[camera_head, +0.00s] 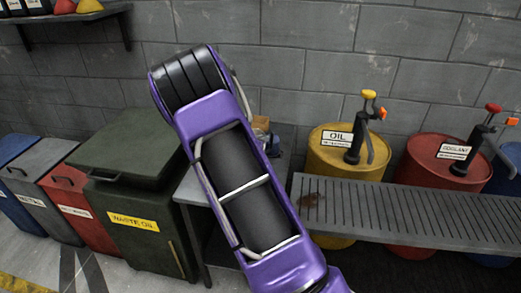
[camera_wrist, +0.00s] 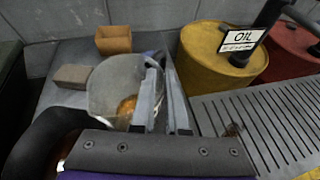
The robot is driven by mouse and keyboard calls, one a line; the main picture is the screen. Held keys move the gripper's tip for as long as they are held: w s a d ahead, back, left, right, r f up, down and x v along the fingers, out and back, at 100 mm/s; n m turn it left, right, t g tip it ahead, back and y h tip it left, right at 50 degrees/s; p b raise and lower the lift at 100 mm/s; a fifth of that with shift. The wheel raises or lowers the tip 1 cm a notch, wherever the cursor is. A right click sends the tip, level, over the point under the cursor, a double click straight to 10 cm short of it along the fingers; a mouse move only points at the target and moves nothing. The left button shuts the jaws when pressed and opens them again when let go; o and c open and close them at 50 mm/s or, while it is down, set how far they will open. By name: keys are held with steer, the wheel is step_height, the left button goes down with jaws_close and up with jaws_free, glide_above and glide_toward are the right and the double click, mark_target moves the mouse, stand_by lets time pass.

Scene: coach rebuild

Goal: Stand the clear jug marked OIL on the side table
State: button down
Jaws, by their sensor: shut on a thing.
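The clear jug (camera_wrist: 108,88) shows in the wrist view, with some amber liquid low inside; no OIL mark on it is visible. My gripper (camera_wrist: 166,72) is shut on the jug at its right side; exactly which part lies between the fingers is unclear. The jug is over the grey side table (camera_wrist: 62,50); I cannot tell whether its base touches the top. In the head view the side table (camera_head: 190,190) is partly behind my purple arm, which hides the jug and gripper.
A tan open box (camera_wrist: 113,40) and a grey-brown block (camera_wrist: 71,76) lie on the table near the jug. The slatted bench (camera_head: 400,210), yellow OIL drum (camera_head: 335,165) and red drum (camera_head: 415,170) stand right. The green waste-oil bin (camera_head: 130,195) stands close left.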

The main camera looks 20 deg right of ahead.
steer(key=shift+f, duration=1.9)
steer(key=c, duration=0.9)
jaws_free()
steer(key=shift+b, duration=0.3)
steer(key=p+v, duration=0.1)
steer(key=v, duration=1.1)
steer(key=shift+w+a, duration=0.1)
